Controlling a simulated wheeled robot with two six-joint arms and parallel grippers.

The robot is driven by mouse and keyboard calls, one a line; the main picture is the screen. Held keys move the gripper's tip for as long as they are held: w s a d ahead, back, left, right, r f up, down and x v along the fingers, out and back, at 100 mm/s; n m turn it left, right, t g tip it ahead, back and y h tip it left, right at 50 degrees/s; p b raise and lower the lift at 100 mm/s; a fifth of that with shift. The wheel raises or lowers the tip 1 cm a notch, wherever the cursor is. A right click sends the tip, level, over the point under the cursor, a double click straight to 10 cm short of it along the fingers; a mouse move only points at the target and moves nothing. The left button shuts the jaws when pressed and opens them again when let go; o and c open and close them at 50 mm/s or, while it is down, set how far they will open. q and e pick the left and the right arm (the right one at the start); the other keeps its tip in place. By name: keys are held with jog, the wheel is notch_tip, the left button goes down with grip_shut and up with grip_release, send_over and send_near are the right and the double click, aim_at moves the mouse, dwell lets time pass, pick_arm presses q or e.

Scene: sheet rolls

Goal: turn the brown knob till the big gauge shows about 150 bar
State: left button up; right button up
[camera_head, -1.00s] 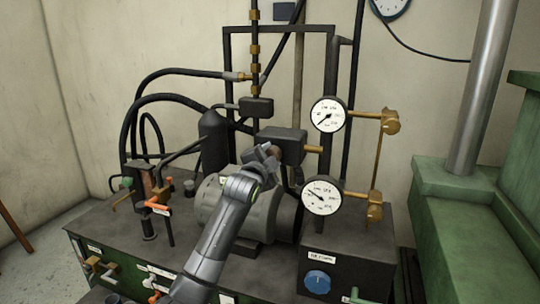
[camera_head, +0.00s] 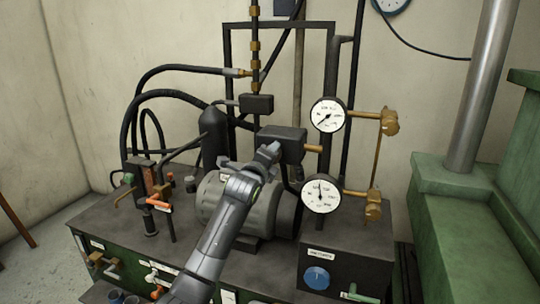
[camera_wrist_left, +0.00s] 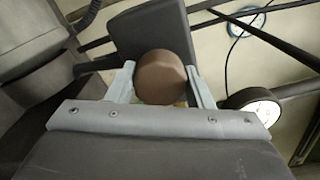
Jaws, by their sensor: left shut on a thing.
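The brown knob (camera_wrist_left: 161,77) sits between the two fingers of my left gripper (camera_wrist_left: 160,85) in the left wrist view. The gripper is shut on it. In the head view my left gripper (camera_head: 269,152) reaches the dark block (camera_head: 283,145) above the motor, and it hides most or all of the knob. The lower, larger-looking gauge (camera_head: 321,195) has a white face, and its needle points about straight up; its numbers are too small to read. The upper gauge (camera_head: 327,115) has its needle towards the lower left. My right gripper is not in view.
A grey motor (camera_head: 262,210) stands below the gripper. A blue knob (camera_head: 317,279) is on the front panel. Black hoses and brass pipes run around the bench. An orange-handled valve (camera_head: 158,208) is at left and a green machine (camera_head: 450,215) at right.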

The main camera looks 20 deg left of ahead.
pick_arm(q)
jog(key=shift+m, duration=0.9)
jog(key=shift+f, duration=0.1)
jog(key=o, duration=1)
jog(key=s+b, duration=0.5)
jog(key=s, duration=1.2)
jog(key=shift+s+a, duration=0.2)
jog(key=shift+a, duration=0.05)
